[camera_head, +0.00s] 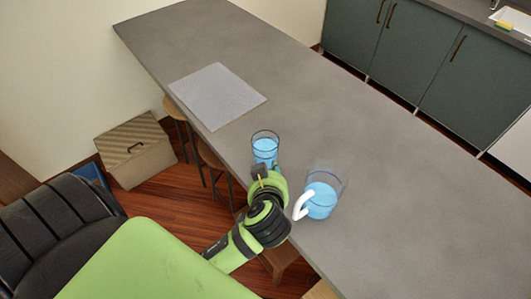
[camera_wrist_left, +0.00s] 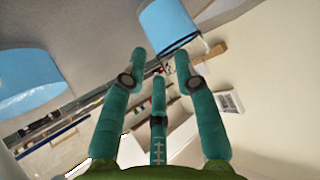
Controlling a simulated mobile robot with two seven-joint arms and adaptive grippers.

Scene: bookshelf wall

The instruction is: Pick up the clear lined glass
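A clear glass with thin dark lines and a light blue filling (camera_head: 265,150) stands upright on the grey table, near its left edge. In the left wrist view a blue glass with dark lines (camera_wrist_left: 166,24), seemingly the same one, shows just beyond my fingertips. My left gripper (camera_head: 260,173) is just in front of this glass and partly covers its lower part. In the left wrist view my left gripper (camera_wrist_left: 160,58) has its fingers apart with nothing between them. Any contact with the glass cannot be told. My right gripper is not in view.
A wider clear vessel with blue filling and a white handle (camera_head: 322,193) stands close to the right of my left gripper. A grey mat (camera_head: 216,95) lies farther back on the table (camera_head: 420,210). Stools and a box (camera_head: 136,150) stand left of the table. The table's right side is clear.

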